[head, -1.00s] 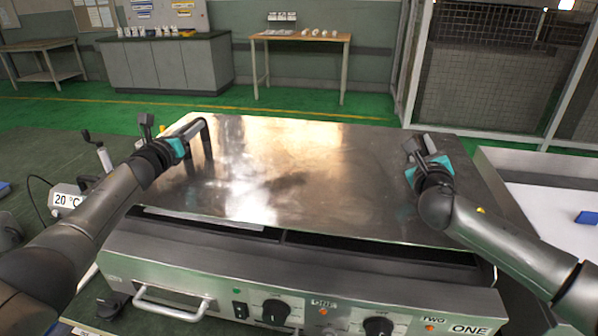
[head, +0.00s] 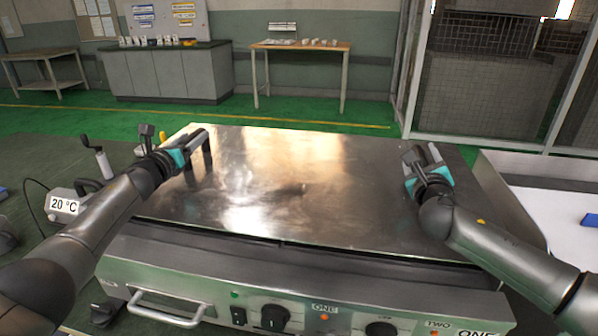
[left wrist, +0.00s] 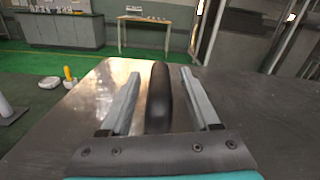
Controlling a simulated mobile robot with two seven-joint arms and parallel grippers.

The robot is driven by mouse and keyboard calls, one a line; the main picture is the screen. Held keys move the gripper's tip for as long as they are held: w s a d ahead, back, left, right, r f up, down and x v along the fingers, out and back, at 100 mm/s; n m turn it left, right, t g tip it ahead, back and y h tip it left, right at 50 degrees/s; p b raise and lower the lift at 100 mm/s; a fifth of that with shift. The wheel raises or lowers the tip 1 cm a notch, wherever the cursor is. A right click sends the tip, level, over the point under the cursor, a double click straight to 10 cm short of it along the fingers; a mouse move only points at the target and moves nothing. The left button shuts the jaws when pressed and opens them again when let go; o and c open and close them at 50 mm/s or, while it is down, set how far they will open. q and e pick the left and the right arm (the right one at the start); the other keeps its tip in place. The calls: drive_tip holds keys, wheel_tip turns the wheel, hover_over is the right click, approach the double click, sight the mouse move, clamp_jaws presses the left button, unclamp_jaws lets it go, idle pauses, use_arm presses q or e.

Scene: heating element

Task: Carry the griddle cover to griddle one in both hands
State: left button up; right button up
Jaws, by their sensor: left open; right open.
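The griddle cover (head: 300,175) is a broad, shiny metal plate lying flat over the griddle body, its front edge just above the front panel. Griddle one is marked by the label ONE (head: 324,308) on that panel; the cover hides its surface. My left gripper (head: 196,140) is at the cover's left end, open. The left wrist view shows the cover's black handle (left wrist: 159,98) between its two parted fingers. My right gripper (head: 421,156) is at the cover's right end, open. The handle there is mostly hidden by the gripper.
A white tray (head: 560,215) with a blue item (head: 591,219) is at right. Benches stand far behind.

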use_arm(q)
drive_tip(key=shift+s+a, duration=0.1)
drive_tip(key=shift+s, duration=0.05)
drive_tip(key=shift+s+a, duration=0.15)
drive_tip(key=shift+s, duration=0.3)
hover_over(169, 187)
drive_tip(key=shift+w, duration=0.1)
use_arm(e)
drive_tip(key=shift+s+a, duration=0.4)
drive_tip(key=shift+s, duration=1.55)
drive_tip(key=shift+s+a, duration=0.35)
drive_tip(key=shift+s, duration=1.65)
drive_tip(key=shift+s+a, duration=0.4)
drive_tip(key=shift+s, duration=1.55)
